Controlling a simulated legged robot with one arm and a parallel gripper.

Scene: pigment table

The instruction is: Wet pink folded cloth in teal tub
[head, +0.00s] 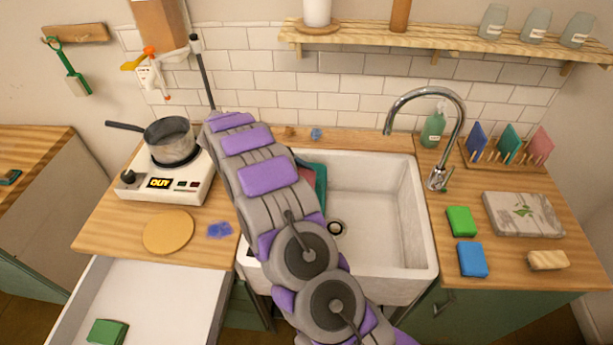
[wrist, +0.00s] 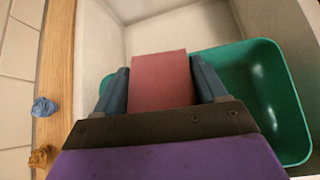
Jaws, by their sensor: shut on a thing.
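The pink folded cloth (wrist: 160,82) is held between the two fingers of my gripper (wrist: 159,74) in the wrist view. The cloth shows as a flat pink block over the left part of the teal tub (wrist: 268,85). I cannot tell whether it touches the tub's floor or is wet. In the head view the tub (head: 320,182) sits in the left part of the sink, mostly hidden behind my arm. A sliver of the pink cloth (head: 306,177) shows beside it; my gripper is hidden there.
The white sink (head: 385,205) is clear on its right side, under the curved faucet (head: 440,110). Green (head: 461,221) and blue (head: 472,259) sponges lie on the right counter near a rack (head: 500,158) of coloured pieces. A hotplate (head: 165,180) with a pot stands left.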

